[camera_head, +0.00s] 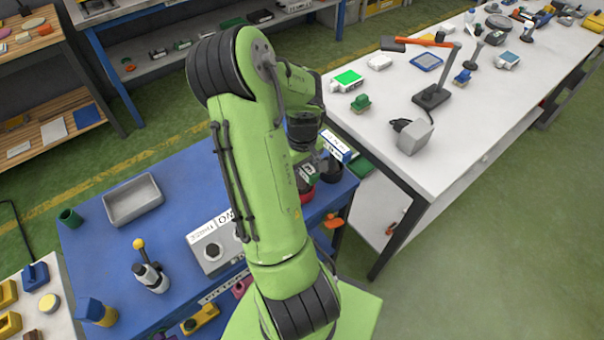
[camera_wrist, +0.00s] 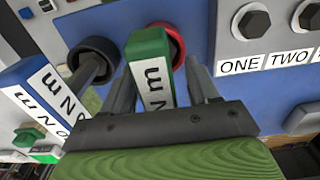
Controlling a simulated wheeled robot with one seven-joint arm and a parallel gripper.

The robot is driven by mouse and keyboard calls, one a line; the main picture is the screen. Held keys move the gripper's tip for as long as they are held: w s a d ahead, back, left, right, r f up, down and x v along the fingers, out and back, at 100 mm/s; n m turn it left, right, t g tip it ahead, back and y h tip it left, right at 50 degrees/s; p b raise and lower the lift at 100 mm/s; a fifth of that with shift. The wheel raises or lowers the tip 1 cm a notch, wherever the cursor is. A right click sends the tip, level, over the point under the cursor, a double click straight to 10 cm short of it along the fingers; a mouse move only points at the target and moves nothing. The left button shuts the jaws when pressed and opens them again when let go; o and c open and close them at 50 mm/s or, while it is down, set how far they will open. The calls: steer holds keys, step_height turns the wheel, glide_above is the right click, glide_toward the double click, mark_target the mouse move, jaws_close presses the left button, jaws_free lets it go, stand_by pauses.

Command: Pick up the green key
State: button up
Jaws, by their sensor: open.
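The green key (camera_wrist: 150,50) is a block with a green top and a white lettered label on its side. In the wrist view it stands between the two fingers of my open gripper (camera_wrist: 158,88). A gap shows on the right, and I cannot tell whether the left finger touches it. In the head view the green key (camera_head: 307,173) is partly hidden by my arm, and the fingers are hard to make out.
A red ring (camera_wrist: 178,45) is behind the key, with a dark ring (camera_wrist: 93,45) to its left. A blue block (camera_wrist: 28,82) with a lettered label stands at the left. A grey panel (camera_wrist: 232,42) labelled ONE and TWO is at the right. The blue table (camera_head: 185,180) bears these.

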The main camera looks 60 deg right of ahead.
step_height(320, 180, down, 2)
steer(key=shift+w+d+f, duration=0.1)
steer(key=shift+c, duration=1)
jaws_close()
